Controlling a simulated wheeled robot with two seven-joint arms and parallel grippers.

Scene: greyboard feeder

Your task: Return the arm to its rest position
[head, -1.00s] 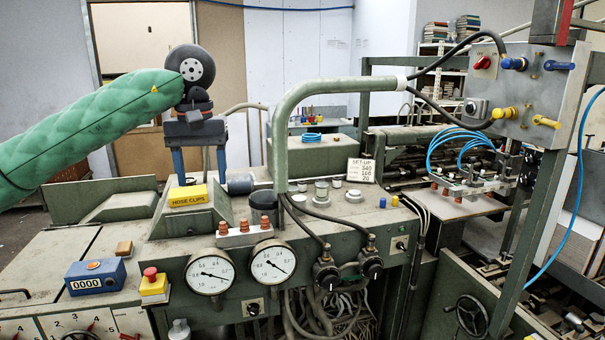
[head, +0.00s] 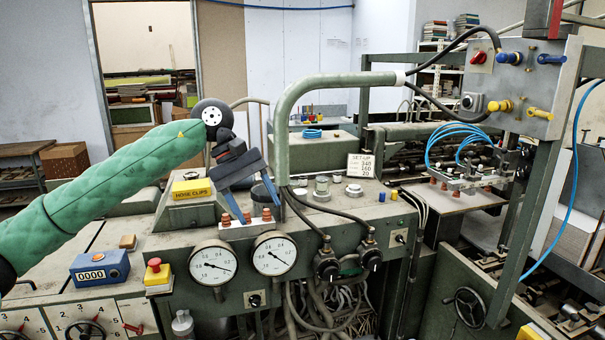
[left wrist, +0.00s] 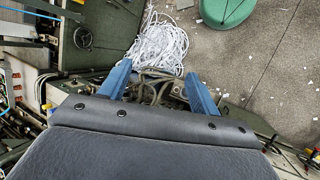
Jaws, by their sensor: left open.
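My left arm (head: 110,185) is in a green padded sleeve and comes in from the left in the head view. Its left gripper (head: 256,208) is open, with two blue fingers tilted down to the right. The right gripper is in neither view.
The green machine holds two gauges (head: 212,262), a yellow hose clips box (head: 191,189), a blue counter (head: 99,271) and a red stop button (head: 155,265). The bent green pipe (head: 283,125) rises close beside the gripper. A control box (head: 520,88) stands at the right.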

